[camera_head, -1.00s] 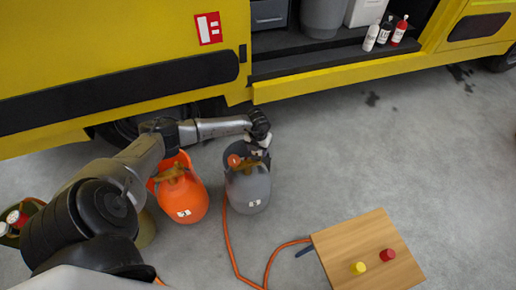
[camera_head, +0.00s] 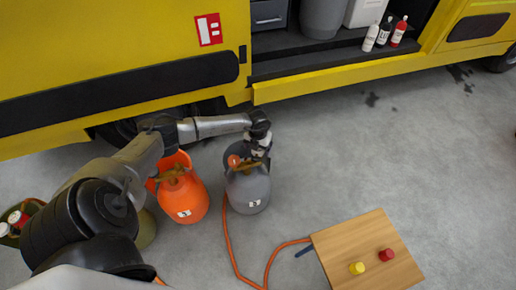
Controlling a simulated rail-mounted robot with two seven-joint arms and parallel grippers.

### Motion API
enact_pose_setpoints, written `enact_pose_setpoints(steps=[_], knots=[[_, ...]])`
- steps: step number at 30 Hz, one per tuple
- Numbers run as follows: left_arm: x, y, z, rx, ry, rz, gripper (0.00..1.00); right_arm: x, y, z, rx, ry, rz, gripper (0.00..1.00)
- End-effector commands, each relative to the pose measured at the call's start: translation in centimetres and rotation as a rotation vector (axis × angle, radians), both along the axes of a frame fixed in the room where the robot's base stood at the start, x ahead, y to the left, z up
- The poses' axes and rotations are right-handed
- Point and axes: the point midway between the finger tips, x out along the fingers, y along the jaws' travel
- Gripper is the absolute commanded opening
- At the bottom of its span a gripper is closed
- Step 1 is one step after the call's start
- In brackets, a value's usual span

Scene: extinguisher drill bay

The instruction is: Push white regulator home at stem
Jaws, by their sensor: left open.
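The grey gas cylinder (camera_head: 248,190) stands upright on the floor, with a brass-coloured valve (camera_head: 247,166) inside its collar. A small orange-red part (camera_head: 234,161) sits at the valve's left side. My left gripper (camera_head: 258,155) is at the back of this collar, just above and behind the valve, pointing down with open fingers. Pale patches show at its fingers; I cannot tell whether they are the white regulator or the fingers themselves. The stem is hidden or too small to make out. My right gripper is not in view.
An orange cylinder (camera_head: 184,198) stands close on the left. An orange hose (camera_head: 229,238) runs along the floor to a wooden table (camera_head: 345,245) with a yellow and a red knob. The yellow vehicle (camera_head: 300,85) stands behind. The floor on the right is clear.

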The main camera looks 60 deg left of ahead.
Motion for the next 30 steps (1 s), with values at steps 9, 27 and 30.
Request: enact_pose_setpoints(steps=[9,27,30], knots=[[0.0,0.1,6.9,0.003,-0.002,-0.001,0.85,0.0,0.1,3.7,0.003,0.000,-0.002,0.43],[0.0,0.0,12.5,0.001,-0.001,0.001,0.85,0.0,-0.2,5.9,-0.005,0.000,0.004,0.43],[0.0,0.0,12.5,0.001,-0.001,0.001,0.85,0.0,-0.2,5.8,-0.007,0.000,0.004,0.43]])
